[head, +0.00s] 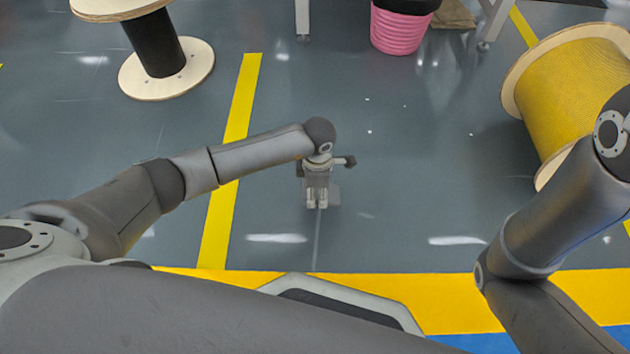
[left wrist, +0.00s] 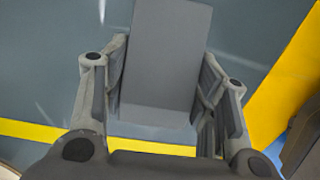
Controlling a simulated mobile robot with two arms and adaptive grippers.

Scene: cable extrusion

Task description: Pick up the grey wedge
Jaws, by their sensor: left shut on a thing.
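The grey wedge (left wrist: 165,55) shows in the left wrist view as a flat grey block between the two fingers of my left gripper (left wrist: 160,90). In the head view my left gripper (head: 317,203) points down over the grey floor, and a small grey part of the wedge (head: 334,195) shows beside the fingers. I cannot tell whether the wedge is clear of the floor. My right arm comes in at the right of the head view, but its gripper is out of sight.
A yellow cable spool (head: 570,95) lies at the right. A wooden spool with a black core (head: 155,45) stands at the upper left. A pink bin (head: 398,30) is at the back. Yellow floor stripes (head: 232,150) run at the left and front. The floor around the gripper is clear.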

